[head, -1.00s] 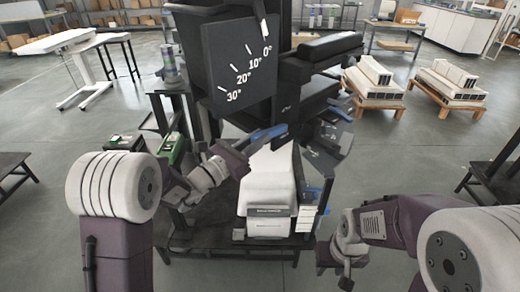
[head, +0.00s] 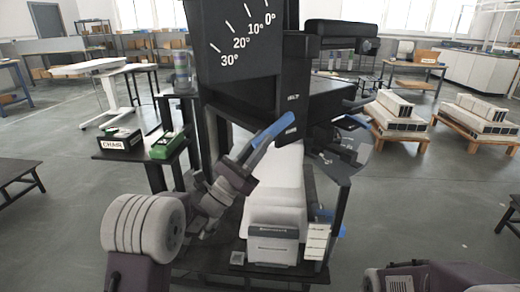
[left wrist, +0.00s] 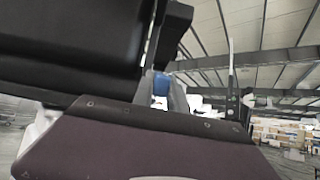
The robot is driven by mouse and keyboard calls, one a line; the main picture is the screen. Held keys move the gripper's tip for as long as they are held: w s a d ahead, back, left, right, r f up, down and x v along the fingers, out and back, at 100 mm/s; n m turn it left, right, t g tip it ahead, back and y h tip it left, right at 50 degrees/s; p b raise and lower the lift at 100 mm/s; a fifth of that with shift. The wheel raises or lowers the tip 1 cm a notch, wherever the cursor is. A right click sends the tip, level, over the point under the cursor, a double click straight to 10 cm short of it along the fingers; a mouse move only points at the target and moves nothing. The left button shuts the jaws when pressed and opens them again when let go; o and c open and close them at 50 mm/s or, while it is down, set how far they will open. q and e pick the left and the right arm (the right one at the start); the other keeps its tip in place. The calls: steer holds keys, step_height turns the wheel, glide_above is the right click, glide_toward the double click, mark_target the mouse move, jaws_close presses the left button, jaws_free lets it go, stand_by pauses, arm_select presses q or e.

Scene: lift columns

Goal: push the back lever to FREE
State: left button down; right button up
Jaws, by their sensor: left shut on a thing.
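The back lever (head: 277,126) is a blue handle on the side of the black column, below the angle scale (head: 240,35). It slants up to the right in the head view. My left gripper (head: 250,150) is shut on its lower left end. In the left wrist view a bit of blue lever (left wrist: 161,84) shows between the fingers, with black padding close by. Small white markings (head: 291,98) stand on the column beside the lever; I cannot read them. My right gripper is out of frame; only part of that arm shows at the lower right.
Other blue handles (head: 350,121) are on the right side. A side table (head: 110,155) with a green box (head: 168,145) and a CHAIR sign (head: 120,143) is at left. Open floor lies beyond.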

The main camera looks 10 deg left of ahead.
arm_select(q)
steer(key=shift+f, duration=0.1)
steer(key=c, duration=1.3)
jaws_free()
steer(key=b+v, duration=0.1)
steer(key=v, duration=0.8)
